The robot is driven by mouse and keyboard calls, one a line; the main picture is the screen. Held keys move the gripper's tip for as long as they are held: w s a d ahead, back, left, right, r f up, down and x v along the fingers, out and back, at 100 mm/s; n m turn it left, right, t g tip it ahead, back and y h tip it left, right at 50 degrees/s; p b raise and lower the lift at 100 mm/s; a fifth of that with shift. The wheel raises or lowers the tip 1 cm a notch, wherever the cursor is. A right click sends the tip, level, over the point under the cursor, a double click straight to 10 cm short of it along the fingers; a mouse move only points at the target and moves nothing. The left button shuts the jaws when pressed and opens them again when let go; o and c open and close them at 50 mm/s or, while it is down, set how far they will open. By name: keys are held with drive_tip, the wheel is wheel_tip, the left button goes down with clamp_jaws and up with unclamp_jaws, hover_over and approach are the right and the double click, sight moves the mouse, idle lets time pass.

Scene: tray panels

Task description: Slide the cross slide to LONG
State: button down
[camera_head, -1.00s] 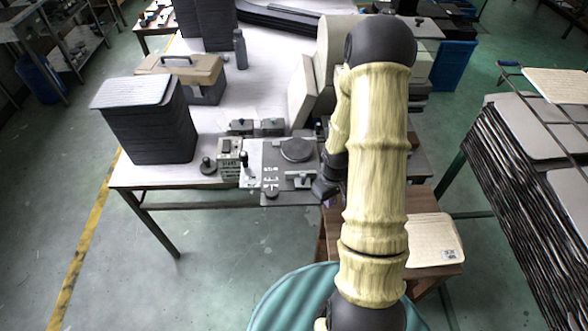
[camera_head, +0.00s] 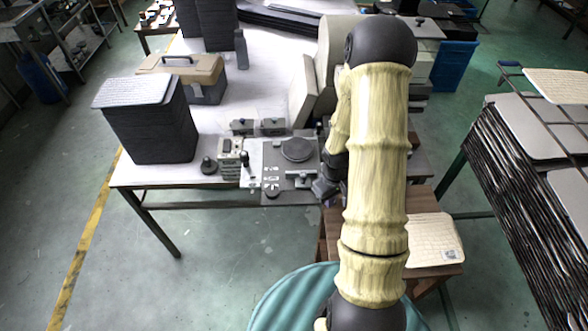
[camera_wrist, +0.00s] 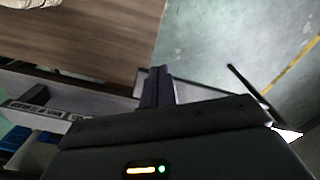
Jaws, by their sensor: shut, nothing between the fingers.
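The panel (camera_head: 283,158) lies on the front right of the white table in the head view. It carries a round grey disc, small pale labels and a dark T-shaped piece (camera_head: 301,177) near its front right, which may be the cross slide. The lettering is too small to read, so LONG cannot be picked out. My gripper (camera_head: 326,189) is at the panel's front right corner, right of the T-shaped piece and apparently apart from it. My arm partly hides this area. In the wrist view, the dark purplish fingers (camera_wrist: 157,87) are shut and empty.
A small box with a lever (camera_head: 230,158) and a black knob (camera_head: 209,165) stand left of the panel. Two small grey boxes (camera_head: 257,126) are behind it. A dark stack (camera_head: 150,130) stands at the left. A brown wooden stand (camera_head: 390,240) is at the front right.

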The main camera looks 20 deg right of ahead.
drive_tip(key=shift+w+d, duration=0.1)
drive_tip(key=shift+w, duration=0.05)
drive_tip(key=shift+w+d+p, duration=0.2)
drive_tip(key=shift+w+p, duration=0.15)
drive_tip(key=shift+w, duration=0.4)
drive_tip(key=shift+w+d+p, duration=0.2)
drive_tip(key=shift+w+p, duration=0.1)
drive_tip(key=shift+w, duration=0.4)
drive_tip(key=shift+s+a, duration=0.2)
drive_tip(key=shift+s, duration=0.45)
drive_tip(key=shift+r, duration=0.1)
wheel_tip(320, 180, up, 7)
drive_tip(key=p, duration=0.5)
drive_tip(key=shift+p, duration=0.35)
